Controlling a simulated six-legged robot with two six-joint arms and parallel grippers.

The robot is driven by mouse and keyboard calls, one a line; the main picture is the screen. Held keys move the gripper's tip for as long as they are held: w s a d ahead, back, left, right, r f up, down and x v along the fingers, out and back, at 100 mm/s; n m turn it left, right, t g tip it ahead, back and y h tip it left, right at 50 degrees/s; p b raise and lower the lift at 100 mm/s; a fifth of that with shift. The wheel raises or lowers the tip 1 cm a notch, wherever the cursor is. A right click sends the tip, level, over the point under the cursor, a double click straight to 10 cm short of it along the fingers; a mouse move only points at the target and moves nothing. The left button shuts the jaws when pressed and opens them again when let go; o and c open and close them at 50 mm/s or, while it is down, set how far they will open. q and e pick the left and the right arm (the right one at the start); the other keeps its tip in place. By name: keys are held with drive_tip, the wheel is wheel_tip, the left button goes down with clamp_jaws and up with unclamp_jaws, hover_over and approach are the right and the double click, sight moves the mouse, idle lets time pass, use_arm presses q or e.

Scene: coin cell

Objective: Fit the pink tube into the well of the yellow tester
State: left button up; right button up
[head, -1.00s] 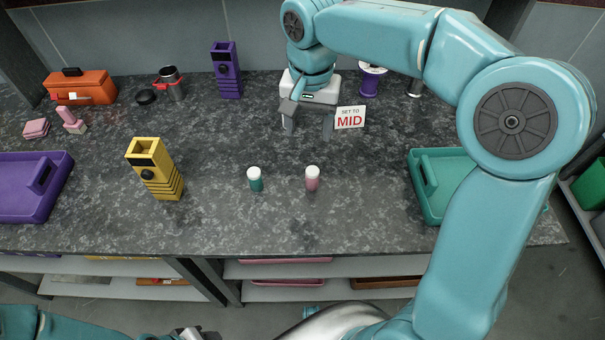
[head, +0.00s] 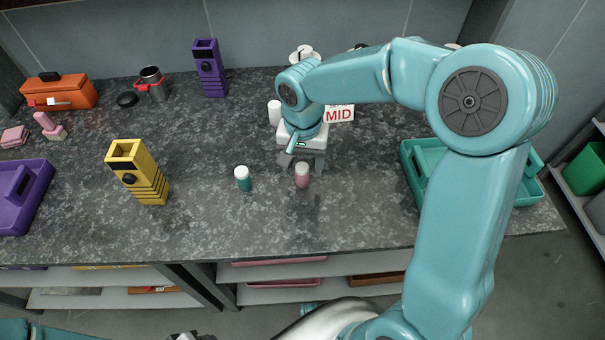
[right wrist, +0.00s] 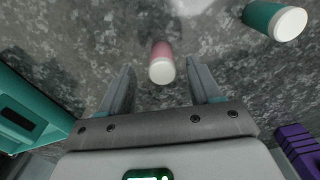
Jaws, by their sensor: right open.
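The pink tube (head: 302,179) with a white cap stands upright on the counter. It also shows in the right wrist view (right wrist: 162,56), ahead of and between the two fingers. My right gripper (head: 302,168) is open and empty, just behind the pink tube in the head view. Its fingers also show in the right wrist view (right wrist: 160,85), one on each side of the tube's line. The yellow tester (head: 150,184) stands upright to the left, with a square opening at its top and a dark knob on its front. My left gripper (head: 184,337) is barely visible at the bottom edge.
A teal tube (head: 243,181) with a white cap stands close left of the pink one. A purple tester (head: 209,70) stands at the back. A teal tray (head: 411,166) lies right, a purple tray (head: 38,207) left. A "MID" sign (head: 340,115) is partly hidden behind my arm.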

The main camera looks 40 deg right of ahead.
wheel_tip(320, 180, down, 2)
drive_tip(key=shift+w+f, duration=0.15)
drive_tip(key=shift+c, duration=0.3)
drive_tip(key=c, duration=1)
drive_tip(key=shift+c, duration=0.3)
